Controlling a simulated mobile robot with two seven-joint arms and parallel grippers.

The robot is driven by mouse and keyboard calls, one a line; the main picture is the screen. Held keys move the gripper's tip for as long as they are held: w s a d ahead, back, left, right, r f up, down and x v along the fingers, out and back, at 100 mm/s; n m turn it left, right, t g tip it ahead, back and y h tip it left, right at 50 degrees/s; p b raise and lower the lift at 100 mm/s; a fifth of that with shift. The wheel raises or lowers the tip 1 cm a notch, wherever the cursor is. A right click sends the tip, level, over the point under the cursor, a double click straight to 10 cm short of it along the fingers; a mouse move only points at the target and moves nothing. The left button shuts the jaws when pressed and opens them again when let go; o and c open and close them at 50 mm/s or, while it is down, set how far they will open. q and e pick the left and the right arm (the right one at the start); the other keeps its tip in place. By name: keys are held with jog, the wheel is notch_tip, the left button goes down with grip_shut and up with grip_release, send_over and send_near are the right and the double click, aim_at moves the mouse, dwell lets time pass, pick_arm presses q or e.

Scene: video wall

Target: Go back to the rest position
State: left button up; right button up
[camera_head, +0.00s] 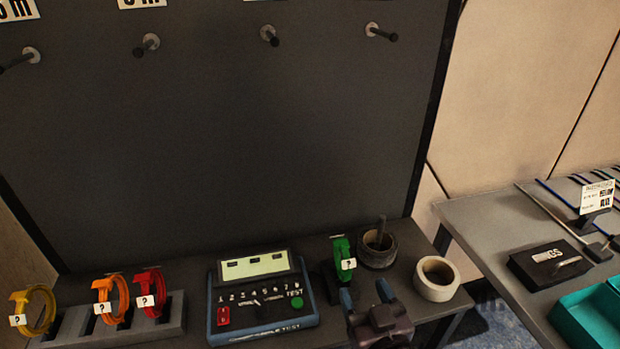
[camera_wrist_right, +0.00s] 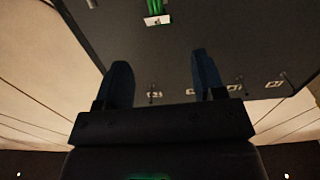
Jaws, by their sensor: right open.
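My right gripper (camera_head: 365,292) is at the bottom of the head view, right of the tester. Its two blue fingers are apart with nothing between them. It also shows open and empty in the right wrist view (camera_wrist_right: 160,60). A green cable coil (camera_head: 340,258) with a "?" tag stands just behind the fingers, apart from them as far as I can tell. Part of its green shape and white tag shows at the top of the wrist view (camera_wrist_right: 155,8). My left gripper is not in view.
A blue tester (camera_head: 262,296) stands mid-table. Yellow (camera_head: 36,312), orange (camera_head: 110,300) and red (camera_head: 151,293) coils stand in a rack at left. Two tape rolls (camera_head: 436,279) sit right of the green coil. Pegs (camera_head: 269,35) stick out of the dark wall panel. A second table (camera_head: 480,215) is at right.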

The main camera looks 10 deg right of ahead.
jog(key=s+d+f+g+p, duration=0.1)
jog(key=s+d+f+g, duration=0.6)
jog(key=s+d+f, duration=0.3)
jog(key=s+f, duration=0.4)
jog(key=f, duration=0.2)
jog(key=shift+s+h+p, duration=0.3)
dwell(0.8)
